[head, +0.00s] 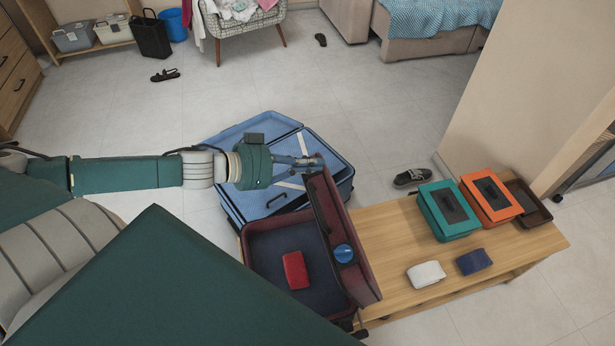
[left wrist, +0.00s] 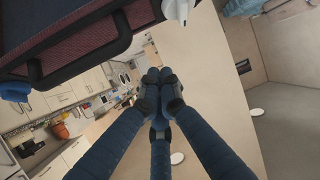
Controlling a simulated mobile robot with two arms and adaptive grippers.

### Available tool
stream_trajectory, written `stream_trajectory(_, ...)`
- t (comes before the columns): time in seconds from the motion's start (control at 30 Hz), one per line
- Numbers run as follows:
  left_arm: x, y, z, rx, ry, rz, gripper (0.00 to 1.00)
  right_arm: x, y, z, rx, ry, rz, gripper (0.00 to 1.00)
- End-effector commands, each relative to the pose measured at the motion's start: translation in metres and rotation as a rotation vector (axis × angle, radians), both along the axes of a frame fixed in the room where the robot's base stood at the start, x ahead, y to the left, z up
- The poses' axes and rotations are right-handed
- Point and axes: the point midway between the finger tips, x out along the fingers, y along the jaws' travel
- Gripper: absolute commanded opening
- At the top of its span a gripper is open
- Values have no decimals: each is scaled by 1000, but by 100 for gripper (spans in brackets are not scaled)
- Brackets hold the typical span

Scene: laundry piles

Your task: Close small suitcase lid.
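The small dark red suitcase (head: 262,243) lies open at the left end of the wooden bench, with a red folded item (head: 295,270) inside. Its lid (head: 362,268) stands raised along the right side of the base, with a round blue object (head: 343,253) on it. My left gripper (head: 318,161) is by the far end of the lid; I cannot tell whether it touches. In the left wrist view its fingers (left wrist: 158,84) are together with nothing seen between them. A dark red suitcase part with a black handle (left wrist: 88,50) shows above left of them. My right gripper is not in view.
A large open blue suitcase (head: 335,165) lies on the floor beyond the bench, under my left gripper. On the bench (head: 390,245) are a teal box (head: 449,210), an orange box (head: 491,199), a dark tray (head: 528,204), a white folded cloth (head: 426,274) and a navy one (head: 474,262).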

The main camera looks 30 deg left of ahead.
Motion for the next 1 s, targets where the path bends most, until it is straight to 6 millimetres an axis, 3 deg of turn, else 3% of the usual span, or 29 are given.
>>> stream_trajectory(0.4,19,-12,-8,1,-3,0,0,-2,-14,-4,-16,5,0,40)
stream_trajectory(1.0,-13,4,-28,0,1,0,0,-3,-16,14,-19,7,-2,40)
